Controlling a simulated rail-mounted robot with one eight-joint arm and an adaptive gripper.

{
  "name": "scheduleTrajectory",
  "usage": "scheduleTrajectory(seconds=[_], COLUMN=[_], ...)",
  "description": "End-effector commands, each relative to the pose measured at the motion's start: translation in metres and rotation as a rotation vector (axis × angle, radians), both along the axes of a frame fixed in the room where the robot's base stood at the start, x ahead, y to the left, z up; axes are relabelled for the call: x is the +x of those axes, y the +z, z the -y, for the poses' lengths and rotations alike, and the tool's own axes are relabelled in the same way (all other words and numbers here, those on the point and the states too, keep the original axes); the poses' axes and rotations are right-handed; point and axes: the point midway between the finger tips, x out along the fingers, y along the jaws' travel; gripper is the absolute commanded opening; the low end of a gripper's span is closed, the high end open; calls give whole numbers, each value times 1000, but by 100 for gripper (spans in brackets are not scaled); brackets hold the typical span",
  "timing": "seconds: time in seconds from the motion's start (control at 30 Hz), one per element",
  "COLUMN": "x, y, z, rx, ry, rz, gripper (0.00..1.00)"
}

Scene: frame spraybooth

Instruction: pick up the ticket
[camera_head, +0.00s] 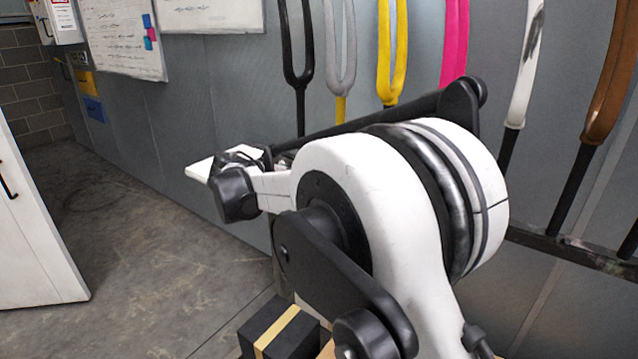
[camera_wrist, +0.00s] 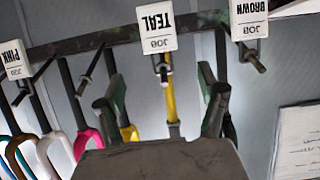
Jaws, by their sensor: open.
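Three white job tickets hang upside down in the wrist view. The TEAL ticket (camera_wrist: 156,27) is at the top middle, the BROWN ticket (camera_wrist: 249,18) is at the top right and the PINK ticket (camera_wrist: 14,62) is at the left edge. They hang along a dark rail, near its hooks. My gripper (camera_wrist: 161,88) is open in the wrist view, with its two dark fingers apart and nothing seen held between them. The TEAL ticket appears just beyond the fingertips, between them in the picture. My arm hides much of the middle of the head view, and no ticket lettering is readable there.
Painted frames, including a yellow one (camera_head: 392,50) and a pink one (camera_head: 455,40), hang on the grey wall, close behind my arm. A dark box with a yellow stripe (camera_head: 280,330) stands below. A white panel (camera_head: 35,240) stands left. The floor between is clear.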

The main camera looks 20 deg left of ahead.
Motion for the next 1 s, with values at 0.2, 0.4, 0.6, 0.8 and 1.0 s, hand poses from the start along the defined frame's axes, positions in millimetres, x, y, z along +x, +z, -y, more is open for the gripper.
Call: scheduleTrajectory(seconds=[0.2, 0.4, 0.6, 0.8, 1.0], x=[35, 50, 58, 82, 96], y=[-15, -22, -27, -40, -47], z=[11, 15, 17, 23, 27], rx=[0, -1, -1, 0, 0], ry=[-2, -1, -1, -3, 0], rz=[0, 0, -1, -1, -1], gripper=[71, 71, 71, 71, 71])
